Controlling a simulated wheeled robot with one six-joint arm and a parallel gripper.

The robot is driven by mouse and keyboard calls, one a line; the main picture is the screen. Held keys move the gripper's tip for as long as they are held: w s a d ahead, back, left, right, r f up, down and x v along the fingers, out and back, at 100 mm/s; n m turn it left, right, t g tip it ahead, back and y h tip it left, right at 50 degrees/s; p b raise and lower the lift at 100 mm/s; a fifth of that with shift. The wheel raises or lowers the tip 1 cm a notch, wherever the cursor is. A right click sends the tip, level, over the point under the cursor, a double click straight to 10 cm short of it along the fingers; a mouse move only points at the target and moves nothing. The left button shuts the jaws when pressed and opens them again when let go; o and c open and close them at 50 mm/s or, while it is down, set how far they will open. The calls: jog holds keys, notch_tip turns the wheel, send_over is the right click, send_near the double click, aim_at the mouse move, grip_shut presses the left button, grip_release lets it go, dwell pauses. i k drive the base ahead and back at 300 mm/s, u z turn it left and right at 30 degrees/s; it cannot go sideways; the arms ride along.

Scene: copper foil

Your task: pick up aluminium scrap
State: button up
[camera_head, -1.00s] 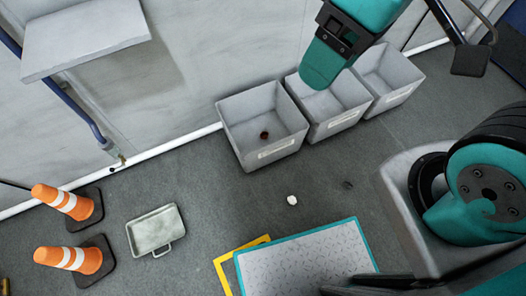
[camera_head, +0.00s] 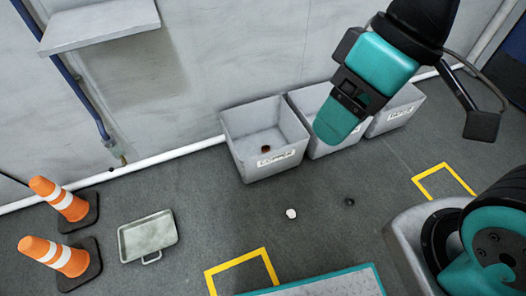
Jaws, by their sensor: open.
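A small crumpled whitish piece (camera_head: 291,213), which looks like the aluminium scrap, lies on the grey floor in front of the bins. A small dark piece (camera_head: 349,202) lies on the floor to its right. My gripper (camera_head: 334,130) shows at upper right, teal and pointing down, in front of the middle bin in the picture. It is open, though its fingers are seen edge-on and the gap does not show. It is apart from the whitish piece and holds nothing that I can see.
Three grey bins stand by the wall; the left one (camera_head: 240,150), labelled copper, holds a reddish-brown piece (camera_head: 265,149). A metal tray (camera_head: 148,236) and two cones (camera_head: 60,198) are at left. A teal-edged mat (camera_head: 330,284) and yellow floor marks (camera_head: 240,260) lie in front.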

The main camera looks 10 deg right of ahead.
aim_at(350, 202)
jog(key=k, duration=1.3)
jog(key=u, duration=0.75)
jog(key=i, duration=1.55)
jog(key=z, duration=0.6)
jog(key=i, duration=0.6)
jog(key=z, duration=0.9)
jog(key=i, duration=0.25)
jog(key=z, duration=0.25)
